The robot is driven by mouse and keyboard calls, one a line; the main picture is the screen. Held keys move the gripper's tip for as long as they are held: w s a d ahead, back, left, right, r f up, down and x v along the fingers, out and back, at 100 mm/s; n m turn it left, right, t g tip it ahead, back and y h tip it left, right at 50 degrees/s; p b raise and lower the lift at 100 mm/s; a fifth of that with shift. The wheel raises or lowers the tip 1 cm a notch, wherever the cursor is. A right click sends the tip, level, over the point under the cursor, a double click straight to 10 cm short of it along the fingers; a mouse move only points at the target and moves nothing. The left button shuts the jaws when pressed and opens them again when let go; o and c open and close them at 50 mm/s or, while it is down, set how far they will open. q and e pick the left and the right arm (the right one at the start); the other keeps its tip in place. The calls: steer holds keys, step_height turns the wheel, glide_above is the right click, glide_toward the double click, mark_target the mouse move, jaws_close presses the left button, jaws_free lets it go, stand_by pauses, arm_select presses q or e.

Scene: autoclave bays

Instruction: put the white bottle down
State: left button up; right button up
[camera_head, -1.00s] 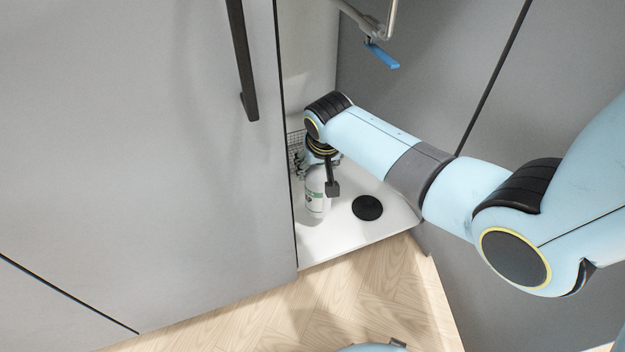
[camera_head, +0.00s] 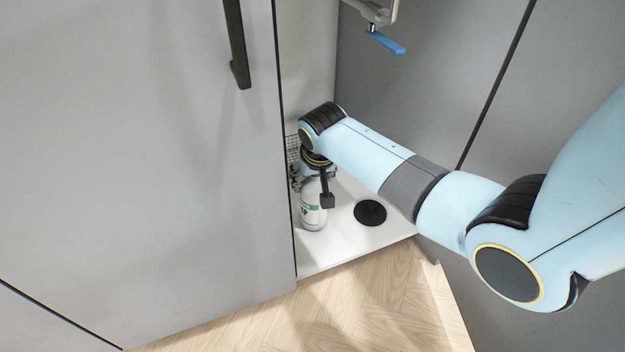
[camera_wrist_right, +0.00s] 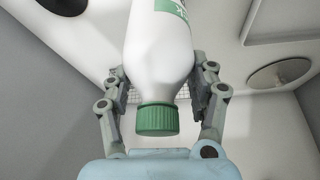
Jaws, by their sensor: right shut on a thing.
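The white bottle (camera_head: 312,212) has a green label and stands upright inside the narrow bay, above or on its white floor. I cannot tell whether its base touches the floor. My right gripper (camera_head: 318,185) reaches down over it from above, and its jaws are shut on it. In the right wrist view the bottle (camera_wrist_right: 160,60) sits between the two fingers of the right gripper (camera_wrist_right: 162,85), its green cap pointing toward the palm. My left gripper is not in view.
A black round disc (camera_head: 370,212) lies on the white bay floor (camera_head: 340,244), right of the bottle. A wire basket (camera_head: 293,152) is behind the gripper. A grey door (camera_head: 190,170) bounds the left, a dark grey panel (camera_head: 430,100) the right. A blue lever (camera_head: 387,42) hangs above.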

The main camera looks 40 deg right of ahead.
steer(key=shift+w, duration=0.1)
steer(key=o, duration=1.7)
steer(key=shift+f, duration=0.1)
